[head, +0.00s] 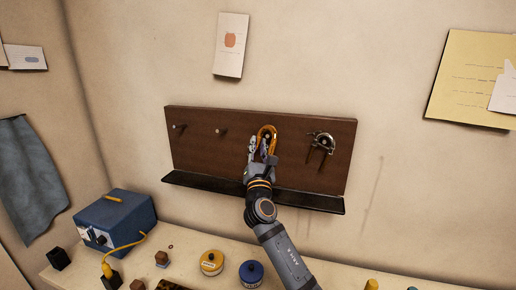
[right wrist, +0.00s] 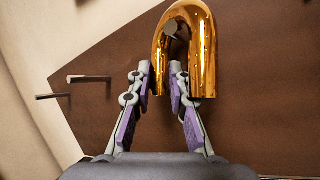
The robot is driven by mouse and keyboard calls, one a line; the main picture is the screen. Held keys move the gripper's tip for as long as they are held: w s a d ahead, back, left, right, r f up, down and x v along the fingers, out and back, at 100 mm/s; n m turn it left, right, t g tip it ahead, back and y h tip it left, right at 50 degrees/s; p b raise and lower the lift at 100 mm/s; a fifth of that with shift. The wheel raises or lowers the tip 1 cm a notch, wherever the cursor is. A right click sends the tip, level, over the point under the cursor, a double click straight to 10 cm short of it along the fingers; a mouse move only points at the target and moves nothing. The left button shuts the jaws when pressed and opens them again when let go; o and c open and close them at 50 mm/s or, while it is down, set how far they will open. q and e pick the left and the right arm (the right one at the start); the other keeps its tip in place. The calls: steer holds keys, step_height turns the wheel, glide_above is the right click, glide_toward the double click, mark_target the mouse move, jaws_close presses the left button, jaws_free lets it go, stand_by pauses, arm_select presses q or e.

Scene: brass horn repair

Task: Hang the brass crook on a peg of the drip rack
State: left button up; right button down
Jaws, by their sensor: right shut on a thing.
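The brass crook (head: 267,130) is a shiny golden U-bend, held bend up in front of the brown drip rack (head: 190,150). My right gripper (head: 261,150) is shut on one leg of it. In the right wrist view the fingertips (right wrist: 160,72) close around the left leg of the crook (right wrist: 203,60), and the other leg hangs free. A round grey peg end (right wrist: 170,29) shows inside the bend, close under its top. I cannot tell whether the crook rests on this peg. My left gripper is out of view.
Two bare pegs, a far-left one (head: 180,126) and another (head: 221,131), stick out at left. A dark drip ledge (head: 215,187) runs below. A blue box (head: 125,218) and tins (head: 211,262) stand on the bench.

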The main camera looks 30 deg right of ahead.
steer(key=shift+w+d+f, duration=0.1)
steer(key=shift+d, duration=0.2)
steer(key=shift+d+f, duration=0.1)
steer(key=shift+d, duration=0.05)
steer(key=c, duration=1.3)
jaws_free()
steer(key=shift+a, duration=0.25)
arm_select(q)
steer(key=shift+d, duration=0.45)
arm_select(e)
steer(key=shift+o, duration=0.7)
steer(key=shift+d, duration=0.15)
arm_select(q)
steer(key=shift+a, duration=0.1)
arm_select(e)
steer(key=v, duration=1.2)
